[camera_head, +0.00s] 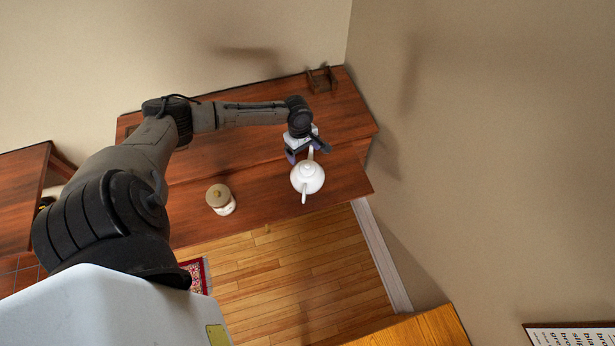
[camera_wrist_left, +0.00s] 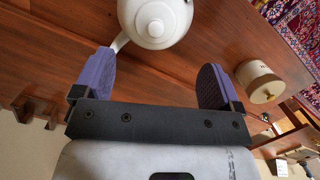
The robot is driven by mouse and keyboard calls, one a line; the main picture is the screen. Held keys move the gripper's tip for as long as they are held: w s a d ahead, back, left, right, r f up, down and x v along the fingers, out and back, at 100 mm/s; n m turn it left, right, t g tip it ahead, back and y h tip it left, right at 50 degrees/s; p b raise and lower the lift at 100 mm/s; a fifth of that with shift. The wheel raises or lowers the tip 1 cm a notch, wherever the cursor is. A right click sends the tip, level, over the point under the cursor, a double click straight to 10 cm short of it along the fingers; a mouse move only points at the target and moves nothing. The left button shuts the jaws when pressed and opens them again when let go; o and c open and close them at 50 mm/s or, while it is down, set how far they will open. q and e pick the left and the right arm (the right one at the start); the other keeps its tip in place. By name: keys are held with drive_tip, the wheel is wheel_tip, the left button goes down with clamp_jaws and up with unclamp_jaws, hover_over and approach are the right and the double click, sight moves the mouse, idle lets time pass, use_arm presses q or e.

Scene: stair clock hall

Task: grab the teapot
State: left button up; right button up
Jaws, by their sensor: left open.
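The white teapot (camera_head: 307,178) stands upright on the wooden desk, near its front edge on the right, in the head view. It has a round lid with a knob, and a thin part sticks out on either side. My left gripper (camera_head: 304,152) is just behind it, over the desk. In the left wrist view the teapot (camera_wrist_left: 155,20) shows at the top, beyond the fingertips. The purple fingers of my left gripper (camera_wrist_left: 155,80) are wide apart with nothing between them but the teapot's thin projecting part near the left finger. My right gripper is not in view.
A cream jar with a tan lid (camera_head: 220,198) stands on the desk (camera_head: 260,190) left of the teapot. A small wooden rack (camera_head: 321,79) is at the back right. A wall (camera_head: 450,130) closes off the right side. The desk between jar and teapot is clear.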

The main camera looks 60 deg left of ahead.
sight(307, 164)
use_arm(q)
drive_tip(key=shift+w+d+f, duration=0.1)
drive_tip(key=shift+d+f, duration=0.1)
drive_tip(key=shift+f, duration=1.2)
drive_tip(key=shift+w+d+f, duration=0.15)
drive_tip(key=shift+f, duration=1.2)
drive_tip(key=shift+w+d+f, duration=0.1)
drive_tip(key=shift+d+f, duration=0.1)
drive_tip(key=shift+f, duration=1.2)
drive_tip(key=shift+c, duration=0.2)
clamp_jaws()
